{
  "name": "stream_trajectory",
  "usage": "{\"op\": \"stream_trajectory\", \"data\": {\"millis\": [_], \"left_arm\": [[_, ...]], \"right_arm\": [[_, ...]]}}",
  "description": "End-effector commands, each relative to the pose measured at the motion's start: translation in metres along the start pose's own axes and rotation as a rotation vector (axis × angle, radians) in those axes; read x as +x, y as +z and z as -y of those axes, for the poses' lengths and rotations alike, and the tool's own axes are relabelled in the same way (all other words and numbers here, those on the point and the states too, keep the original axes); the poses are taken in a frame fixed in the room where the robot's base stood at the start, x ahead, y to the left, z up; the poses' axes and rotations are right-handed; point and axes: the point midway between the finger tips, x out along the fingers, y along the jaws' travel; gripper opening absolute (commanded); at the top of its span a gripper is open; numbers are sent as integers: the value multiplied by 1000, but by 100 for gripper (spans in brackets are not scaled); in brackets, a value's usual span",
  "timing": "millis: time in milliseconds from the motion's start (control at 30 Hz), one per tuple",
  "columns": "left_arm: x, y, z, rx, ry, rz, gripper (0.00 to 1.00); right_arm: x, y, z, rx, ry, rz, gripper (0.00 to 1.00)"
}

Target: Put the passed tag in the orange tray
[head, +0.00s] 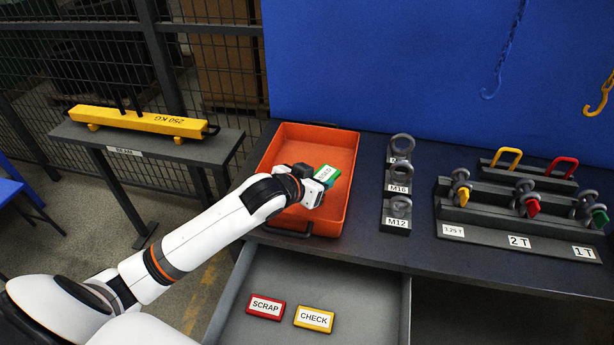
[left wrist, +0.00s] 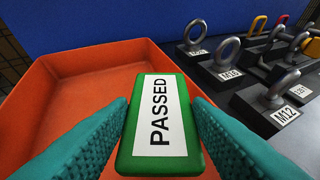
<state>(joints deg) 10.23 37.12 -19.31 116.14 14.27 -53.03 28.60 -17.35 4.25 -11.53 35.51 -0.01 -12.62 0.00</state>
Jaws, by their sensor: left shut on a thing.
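The passed tag is a green block with a white label reading PASSED (left wrist: 158,122). In the head view the tag (head: 326,174) is over the orange tray (head: 348,205), near the tray's middle right. My left gripper (head: 318,181) is shut on the tag; its teal finger pads show on both sides of it in the left wrist view (left wrist: 160,140). The tray (left wrist: 95,85) lies around and below the tag there. I cannot tell whether the tag touches the tray floor. My right gripper is in neither view.
An open grey drawer (head: 350,300) below the tray holds a red SCRAP tag (head: 265,307) and a yellow CHECK tag (head: 314,319). Eyebolts on labelled blocks (head: 397,212) stand right of the tray. A shackle rack (head: 520,225) is further right. A yellow beam (head: 140,121) rests at left.

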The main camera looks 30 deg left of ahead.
Motion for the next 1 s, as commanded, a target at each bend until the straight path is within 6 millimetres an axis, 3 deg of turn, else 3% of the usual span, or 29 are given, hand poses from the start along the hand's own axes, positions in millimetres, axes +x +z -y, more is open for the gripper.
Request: {"op": "stream_trajectory", "data": {"millis": [133, 333, 600, 1000], "left_arm": [[15, 29, -44, -1, 2, 5, 23], [25, 40, -72, -8, 4, 7, 23], [48, 0, -74, -10, 4, 5, 23], [71, -42, -74, -8, 4, 7, 23]], "right_arm": [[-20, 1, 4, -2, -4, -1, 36], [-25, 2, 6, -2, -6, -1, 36], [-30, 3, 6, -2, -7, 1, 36], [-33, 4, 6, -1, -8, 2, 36]]}}
